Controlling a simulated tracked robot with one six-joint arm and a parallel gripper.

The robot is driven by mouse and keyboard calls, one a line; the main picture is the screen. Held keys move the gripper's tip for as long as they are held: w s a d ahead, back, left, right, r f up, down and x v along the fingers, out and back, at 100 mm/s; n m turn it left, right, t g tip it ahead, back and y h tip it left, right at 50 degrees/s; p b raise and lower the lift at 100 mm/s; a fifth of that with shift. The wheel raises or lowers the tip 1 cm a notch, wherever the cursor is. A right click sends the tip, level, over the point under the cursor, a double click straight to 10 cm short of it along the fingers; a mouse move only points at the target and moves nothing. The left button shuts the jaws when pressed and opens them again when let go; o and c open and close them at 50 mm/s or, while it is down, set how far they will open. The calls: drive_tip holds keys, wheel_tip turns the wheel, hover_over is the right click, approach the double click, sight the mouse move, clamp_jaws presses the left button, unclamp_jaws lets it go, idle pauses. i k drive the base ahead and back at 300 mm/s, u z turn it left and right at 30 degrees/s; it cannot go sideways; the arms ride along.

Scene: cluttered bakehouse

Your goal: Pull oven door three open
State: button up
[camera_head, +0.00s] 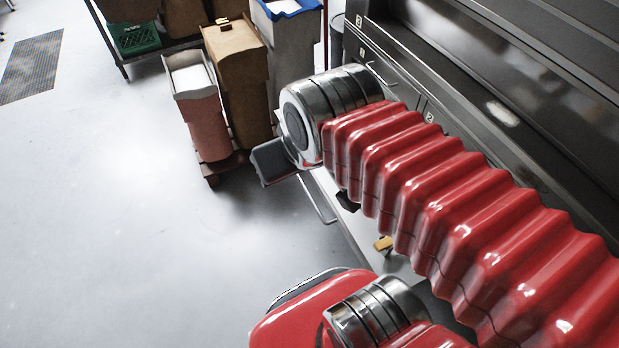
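The steel oven front (405,62) runs down the right side, with small number plates (430,117) along it. A thin metal bar handle (320,203) sticks out below my wrist, over the floor side. Another thin handle (380,76) shows just behind the wrist. My red ribbed arm reaches across the oven front and hides much of it. At its end, a dark grey block of my gripper (273,162) shows beside the bar handle. Its fingertips are not clear, and contact cannot be told.
A brown bin (238,85) and a pinkish bin (207,120) stand on a low dolly beyond my wrist. A blue-rimmed grey bin (290,45) stands behind them. A rack with a green crate (135,40) is at the back left. The floor at left is clear.

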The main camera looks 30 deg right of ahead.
sight(580, 122)
drive_tip(key=z, duration=0.05)
drive_tip(key=i, duration=1.4)
drive_tip(key=u, duration=0.4)
drive_tip(key=i, duration=0.7)
drive_tip(key=u, duration=0.3)
